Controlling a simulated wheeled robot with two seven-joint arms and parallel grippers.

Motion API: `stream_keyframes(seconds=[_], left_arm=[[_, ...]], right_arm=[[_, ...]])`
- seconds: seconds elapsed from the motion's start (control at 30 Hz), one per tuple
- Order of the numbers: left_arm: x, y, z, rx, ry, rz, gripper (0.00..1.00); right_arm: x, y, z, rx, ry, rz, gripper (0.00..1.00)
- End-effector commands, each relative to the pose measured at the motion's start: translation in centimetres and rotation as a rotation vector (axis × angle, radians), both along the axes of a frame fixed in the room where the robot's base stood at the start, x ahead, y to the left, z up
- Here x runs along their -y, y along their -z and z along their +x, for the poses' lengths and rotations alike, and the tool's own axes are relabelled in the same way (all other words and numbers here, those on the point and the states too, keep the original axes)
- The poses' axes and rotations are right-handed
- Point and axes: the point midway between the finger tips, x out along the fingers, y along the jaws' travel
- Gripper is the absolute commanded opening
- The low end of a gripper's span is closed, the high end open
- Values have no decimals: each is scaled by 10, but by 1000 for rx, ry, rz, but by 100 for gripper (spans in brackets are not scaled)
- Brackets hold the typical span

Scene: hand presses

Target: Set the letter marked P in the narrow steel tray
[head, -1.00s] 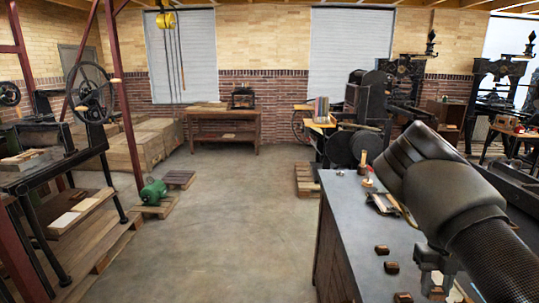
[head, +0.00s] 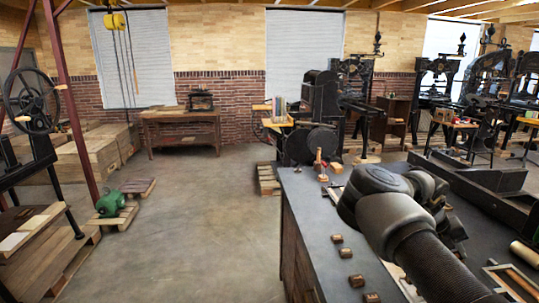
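Several small brown letter blocks lie in a loose row on the grey bench top, among them one block (head: 337,239), another (head: 345,252), a third (head: 357,281) and one at the bottom edge (head: 372,298). Their marks are too small to read, so I cannot tell which is P. A thin, light-edged metal piece (head: 335,193) shows just left of my arm. It may be the narrow steel tray, but my arm hides most of it. My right arm reaches over the bench from the lower right, and its gripper is hidden behind the arm. My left gripper is out of view.
The bench (head: 309,215) has bare surface left of the blocks. A small upright tool (head: 320,165) stands at its far end. A wood-framed piece (head: 512,284) and a pale roller (head: 525,253) lie at right. Open concrete floor (head: 195,215) is left of the bench.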

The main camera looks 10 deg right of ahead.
Motion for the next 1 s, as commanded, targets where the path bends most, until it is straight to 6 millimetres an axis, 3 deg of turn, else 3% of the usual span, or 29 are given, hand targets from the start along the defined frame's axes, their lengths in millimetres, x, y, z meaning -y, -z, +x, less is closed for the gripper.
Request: stream_keyframes(seconds=[0.57,1.0], left_arm=[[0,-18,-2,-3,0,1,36],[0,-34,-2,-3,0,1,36]], right_arm=[[102,-64,11,27,-2,-455,12],[152,-131,51,81,-139,-848,12]])
